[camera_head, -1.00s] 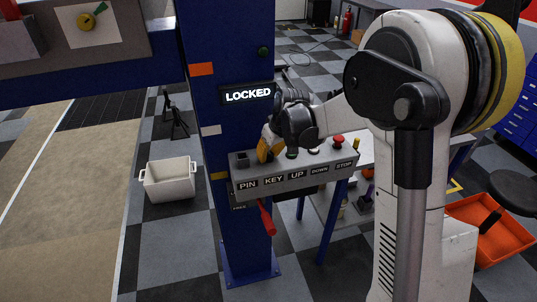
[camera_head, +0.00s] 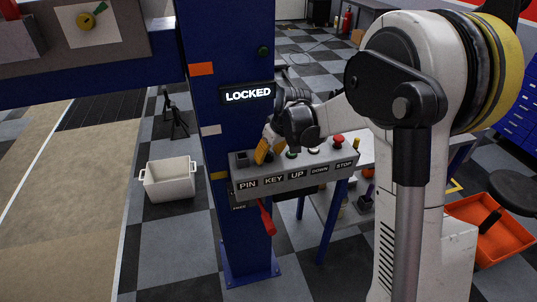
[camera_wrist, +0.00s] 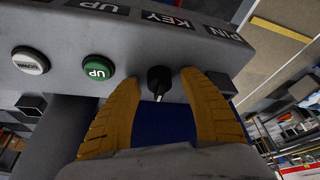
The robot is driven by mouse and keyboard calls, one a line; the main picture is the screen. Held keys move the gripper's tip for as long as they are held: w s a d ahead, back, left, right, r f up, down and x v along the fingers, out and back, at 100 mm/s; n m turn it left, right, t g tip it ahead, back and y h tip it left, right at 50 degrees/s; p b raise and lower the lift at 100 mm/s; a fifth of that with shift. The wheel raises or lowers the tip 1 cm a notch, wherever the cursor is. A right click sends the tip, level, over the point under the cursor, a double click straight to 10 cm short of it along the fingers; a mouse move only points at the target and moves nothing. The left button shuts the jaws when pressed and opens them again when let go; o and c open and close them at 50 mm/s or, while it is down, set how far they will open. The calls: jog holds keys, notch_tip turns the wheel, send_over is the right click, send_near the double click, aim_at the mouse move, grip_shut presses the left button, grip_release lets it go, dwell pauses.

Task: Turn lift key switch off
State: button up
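The key switch (camera_wrist: 159,79) is a black knob with a pale pointer mark, on the grey control box (camera_wrist: 215,50) by the KEY label. In the wrist view the pointer faces down, toward my gripper. My gripper (camera_wrist: 157,77) is open, with one orange finger on each side of the knob and visible gaps between. In the head view my gripper (camera_head: 264,150) is over the KEY part of the box (camera_head: 262,187), and its fingers hide the knob. The display (camera_head: 248,95) on the blue column reads LOCKED.
The green UP button (camera_wrist: 97,67) and white DOWN button (camera_wrist: 30,60) sit beside the knob. The red STOP button (camera_head: 338,140) is at the box's right end. A red handle (camera_head: 266,216) hangs below. A white bin (camera_head: 169,181) stands on the floor.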

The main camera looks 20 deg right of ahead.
jog(key=shift+r, duration=0.1)
jog(key=v, duration=1.1)
jog(key=shift+s+r, duration=0.25)
jog(key=shift+r, duration=0.1)
